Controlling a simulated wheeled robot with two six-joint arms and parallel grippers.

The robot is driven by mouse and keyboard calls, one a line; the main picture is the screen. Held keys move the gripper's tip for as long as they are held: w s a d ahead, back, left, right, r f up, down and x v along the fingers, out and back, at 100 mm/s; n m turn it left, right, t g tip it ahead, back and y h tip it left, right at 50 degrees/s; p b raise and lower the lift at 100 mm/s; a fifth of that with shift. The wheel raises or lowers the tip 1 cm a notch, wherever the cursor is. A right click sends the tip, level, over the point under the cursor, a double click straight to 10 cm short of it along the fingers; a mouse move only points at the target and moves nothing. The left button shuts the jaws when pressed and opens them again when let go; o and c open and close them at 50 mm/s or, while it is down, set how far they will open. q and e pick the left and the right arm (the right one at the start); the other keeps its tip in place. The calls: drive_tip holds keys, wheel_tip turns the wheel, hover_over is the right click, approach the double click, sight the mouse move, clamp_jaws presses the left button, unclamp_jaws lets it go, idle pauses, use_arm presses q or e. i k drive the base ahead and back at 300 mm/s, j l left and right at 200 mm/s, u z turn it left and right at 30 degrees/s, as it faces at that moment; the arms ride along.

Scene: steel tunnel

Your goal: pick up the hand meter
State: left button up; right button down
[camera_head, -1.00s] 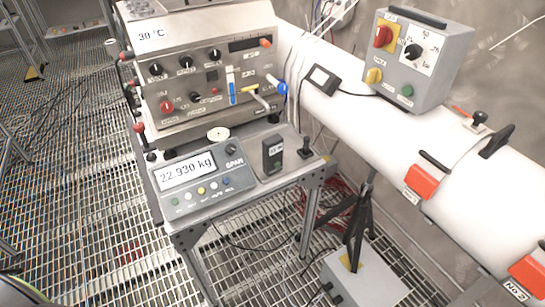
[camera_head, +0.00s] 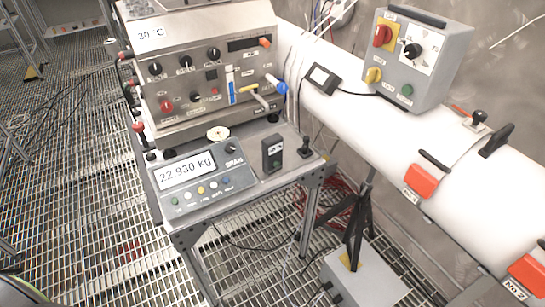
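A small dark hand-held box with a little display at its top, which looks like the hand meter (camera_head: 272,154), stands upright on the steel table (camera_head: 268,183). It is between the scale readout and a small black joystick-like knob. Nothing is touching it. Neither of my grippers can be made out in the head view. Only a dark curved shape shows at the bottom left corner, and I cannot tell what it is.
The scale readout (camera_head: 200,181) showing 22.930 kg is left of the meter. A control panel (camera_head: 208,75) rises behind it. The black knob (camera_head: 305,147) is close on its right. A white pipe (camera_head: 375,135) and grey switch box (camera_head: 413,58) are at the right.

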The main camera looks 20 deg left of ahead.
sight(272, 145)
drive_tip(key=i+l+u, duration=0.1)
drive_tip(key=i+u, duration=0.3)
drive_tip(key=i+l+u, duration=0.25)
drive_tip(key=i+u, duration=0.2)
drive_tip(key=i, duration=0.15)
